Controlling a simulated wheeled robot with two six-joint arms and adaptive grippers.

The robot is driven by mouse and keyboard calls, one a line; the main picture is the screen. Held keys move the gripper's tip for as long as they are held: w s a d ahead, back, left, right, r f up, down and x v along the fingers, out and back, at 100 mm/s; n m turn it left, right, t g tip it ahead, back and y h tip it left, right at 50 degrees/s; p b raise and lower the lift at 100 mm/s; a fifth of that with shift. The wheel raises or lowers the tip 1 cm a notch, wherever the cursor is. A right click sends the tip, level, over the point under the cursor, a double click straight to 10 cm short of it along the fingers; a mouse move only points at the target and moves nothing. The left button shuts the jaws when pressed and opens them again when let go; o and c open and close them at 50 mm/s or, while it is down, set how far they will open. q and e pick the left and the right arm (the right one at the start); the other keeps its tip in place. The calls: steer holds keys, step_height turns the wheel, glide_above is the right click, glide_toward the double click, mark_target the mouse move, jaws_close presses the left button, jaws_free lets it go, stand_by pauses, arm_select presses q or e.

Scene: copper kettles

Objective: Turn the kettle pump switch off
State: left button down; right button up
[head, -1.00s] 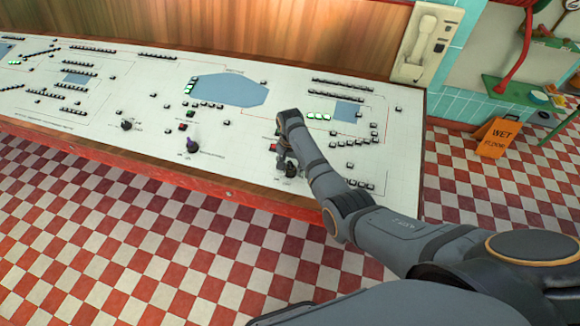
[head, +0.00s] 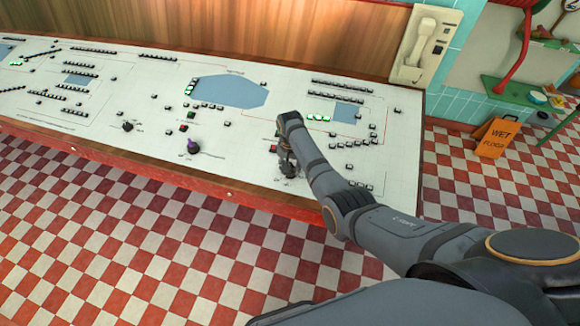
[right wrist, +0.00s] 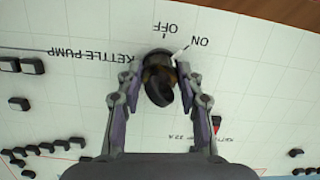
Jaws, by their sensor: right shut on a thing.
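The kettle pump switch (right wrist: 158,88) is a dark round knob on the white panel, in the middle of the right wrist view. The words KETTLE PUMP, OFF and ON are printed around it, upside down in this view. Its white pointer mark (right wrist: 181,52) is towards ON. My right gripper (right wrist: 160,86) has one finger on each side of the knob and is shut on it. In the head view my right gripper (head: 287,165) is down at the panel's front part and mostly hides the knob. My left gripper is not in view.
The white control panel (head: 240,150) carries rows of black buttons and two other knobs, one purple (head: 193,145) and one black (head: 127,126). A telephone (head: 424,45) and an orange wet-floor sign (head: 496,137) are at the right.

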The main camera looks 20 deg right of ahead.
steer(key=shift+d+n+p, duration=0.1)
steer(key=shift+n+p, duration=0.8)
steer(key=shift+n, duration=1.1)
steer(key=shift+n+p, duration=0.4)
steer(key=shift+n, duration=1.3)
steer(key=o, duration=1.2)
steer(key=shift+r, duration=0.1)
step_height(320, 180, up, 12)
steer(key=shift+f, duration=0.1)
